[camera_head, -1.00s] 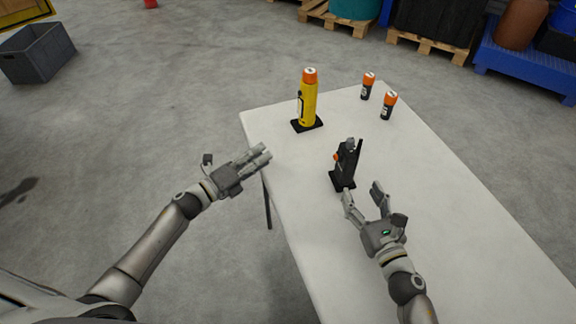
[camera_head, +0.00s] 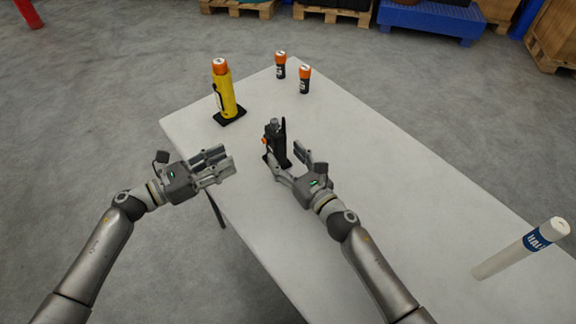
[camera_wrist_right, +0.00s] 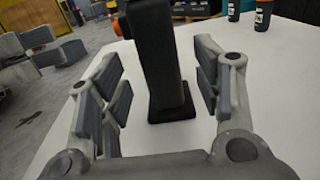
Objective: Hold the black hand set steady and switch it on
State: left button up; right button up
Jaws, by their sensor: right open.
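The black hand set (camera_head: 278,147) stands upright on a small black base on the white table (camera_head: 345,150), with an orange part on its left side and an antenna on top. My right gripper (camera_head: 288,156) is open at its near side. In the right wrist view the hand set (camera_wrist_right: 153,45) rises between the two spread fingers, with a gap on each side. My left gripper (camera_head: 228,162) is open and empty, left of the hand set by the table's left edge, its fingers pointing toward it. Its fingers also show at the left of the wrist view (camera_wrist_right: 48,47).
A yellow torch with an orange cap (camera_head: 226,95) stands on a black base at the far left corner. Two orange-topped black cylinders (camera_head: 280,65) (camera_head: 305,80) stand at the back. A white roll with a blue label (camera_head: 510,255) is at the right. The table's middle is clear.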

aim_at(282, 152)
jog(key=x, duration=0.5)
jog(key=shift+w+a, duration=0.15)
jog(key=shift+w, duration=0.15)
grip_shut()
pick_arm(q)
grip_shut()
dwell(1.3)
